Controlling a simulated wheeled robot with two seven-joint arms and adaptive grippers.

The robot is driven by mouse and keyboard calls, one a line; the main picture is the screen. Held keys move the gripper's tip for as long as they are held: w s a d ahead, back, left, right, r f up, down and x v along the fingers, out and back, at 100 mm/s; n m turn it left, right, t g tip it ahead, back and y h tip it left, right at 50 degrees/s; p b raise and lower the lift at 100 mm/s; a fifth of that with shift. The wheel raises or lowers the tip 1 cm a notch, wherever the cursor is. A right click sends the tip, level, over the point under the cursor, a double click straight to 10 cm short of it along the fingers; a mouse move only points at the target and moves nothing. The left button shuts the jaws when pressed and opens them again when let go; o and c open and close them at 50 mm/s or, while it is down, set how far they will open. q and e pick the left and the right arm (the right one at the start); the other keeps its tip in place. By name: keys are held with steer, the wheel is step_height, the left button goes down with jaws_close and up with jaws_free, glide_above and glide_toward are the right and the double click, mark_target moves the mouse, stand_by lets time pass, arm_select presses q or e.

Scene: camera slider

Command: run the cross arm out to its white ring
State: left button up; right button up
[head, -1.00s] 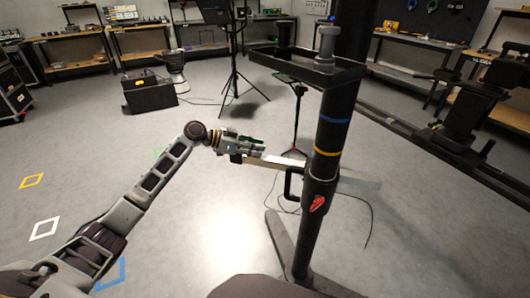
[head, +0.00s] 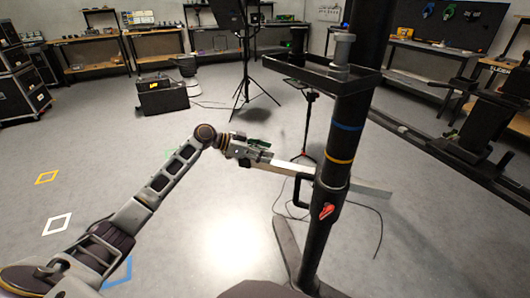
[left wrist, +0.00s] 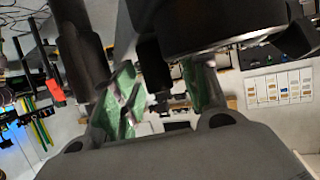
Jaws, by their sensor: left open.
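The cross arm (head: 285,167) is a pale flat bar that passes by the black upright column (head: 327,170) and sticks out on both sides of it. A blue band and a yellow band circle the column, and a red lever (head: 326,211) sits below the bar. I cannot make out a white ring on the bar. My left gripper (head: 268,153) is open at the bar's left end; I cannot tell whether it touches the bar. In the left wrist view its green-padded fingers (left wrist: 163,95) stand apart. My right gripper is not in view.
A black tray (head: 320,72) is fixed high on the column. A black handle (head: 299,191) juts left below the bar. A tripod stand (head: 243,60) and a black case (head: 163,97) stand behind. Dark rails run along the right. The floor at left is clear.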

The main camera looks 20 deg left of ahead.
arm_select(q)
steer(key=v, duration=1.1)
steer(key=shift+s+a+r, duration=0.15)
steer(key=shift+a+r, duration=0.05)
steer(key=shift+a, duration=0.1)
stand_by(0.4)
